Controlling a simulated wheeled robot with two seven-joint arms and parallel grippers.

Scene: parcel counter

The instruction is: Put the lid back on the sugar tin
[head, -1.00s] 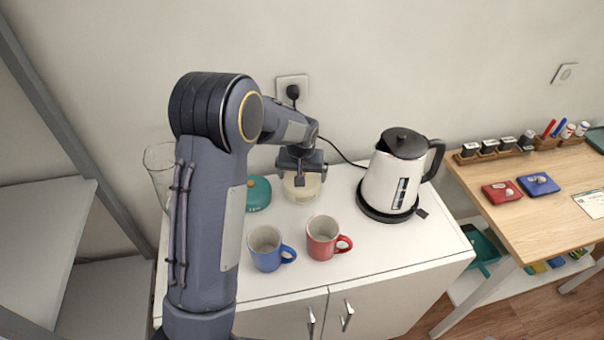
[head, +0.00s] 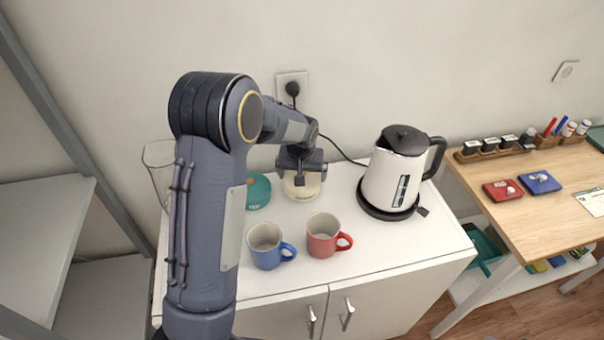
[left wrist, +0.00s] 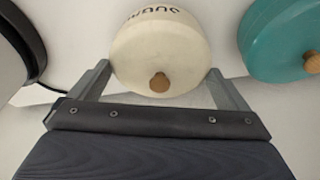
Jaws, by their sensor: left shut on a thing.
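The cream sugar tin (head: 303,193) stands at the back of the white cabinet top, partly hidden by my left gripper (head: 300,180). In the left wrist view, the cream lid (left wrist: 160,50) with its wooden knob (left wrist: 159,83) lies between the two fingers of my left gripper (left wrist: 158,72), which is shut on it. Dark upside-down lettering shows at the far edge of the cream shape. The lid is over the tin; I cannot tell whether it is seated flush. My right gripper is not in view.
A teal tin (head: 258,190) with a wooden knob stands close left of the sugar tin. A blue mug (head: 265,246) and red mug (head: 322,236) stand in front. A white kettle (head: 393,180) is at right, a clear glass vessel (head: 157,160) at left.

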